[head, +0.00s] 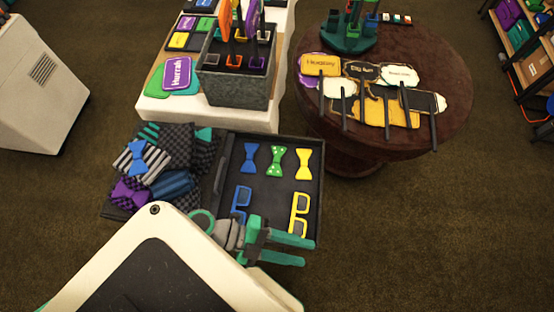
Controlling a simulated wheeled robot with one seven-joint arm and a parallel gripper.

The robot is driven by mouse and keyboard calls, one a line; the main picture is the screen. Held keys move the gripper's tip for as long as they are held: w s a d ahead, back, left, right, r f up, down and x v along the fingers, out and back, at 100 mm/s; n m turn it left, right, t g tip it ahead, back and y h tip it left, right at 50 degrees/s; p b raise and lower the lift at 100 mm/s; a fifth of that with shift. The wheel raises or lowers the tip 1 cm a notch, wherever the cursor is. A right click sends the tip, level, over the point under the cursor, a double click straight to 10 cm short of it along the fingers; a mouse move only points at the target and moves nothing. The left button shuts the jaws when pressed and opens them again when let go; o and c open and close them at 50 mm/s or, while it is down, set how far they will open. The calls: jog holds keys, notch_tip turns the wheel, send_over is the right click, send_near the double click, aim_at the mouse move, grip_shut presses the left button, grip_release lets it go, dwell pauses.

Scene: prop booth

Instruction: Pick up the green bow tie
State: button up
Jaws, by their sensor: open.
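The green bow tie (277,161) has pale dots and lies in the upper middle of a dark open tray (316,190). A blue bow tie (249,158) lies to its left and a yellow bow tie (303,163) to its right, each a little apart from it. My gripper (300,248) has green fingers that point right. It is open over the lower part of the tray, below the green bow tie in the picture, with nothing seen between its fingers. How high it is above the tray I cannot tell.
Blue glasses (240,202) and yellow glasses (298,213) lie lower in the tray. Left are patterned cloths with another blue bow tie (137,158) and a purple one (130,193). A grey box (236,90) stands behind on a white table. A round brown table (450,85) holds signs on sticks.

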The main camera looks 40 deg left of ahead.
jog(key=a+f+m+g, duration=0.1)
jog(key=a+m+g, duration=0.1)
jog(key=w+a+f+m+g+y, duration=0.1)
jog(key=a+f+m+g, duration=0.1)
jog(key=shift+a+f+g+y, duration=0.15)
jog(key=shift+f+g+y, duration=0.15)
jog(key=shift+g, duration=0.1)
jog(key=w+a+f+m+g+y, duration=0.2)
jog(key=w+a+m+y, duration=0.15)
jog(key=a, duration=0.25)
notch_tip(320, 180, up, 4)
jog(key=y, duration=0.8)
send_over(276, 161)
jog(key=f, duration=0.5)
jog(key=shift+s+d, duration=0.2)
jog(key=shift+s, duration=0.1)
jog(key=f, duration=0.2)
jog(key=w+f, duration=0.1)
jog(key=f, duration=0.1)
jog(key=shift+w+a+f, duration=0.1)
jog(key=shift+a+f, duration=0.1)
jog(key=shift+f, duration=0.55)
jog(key=shift+s, duration=0.2)
grip_shut()
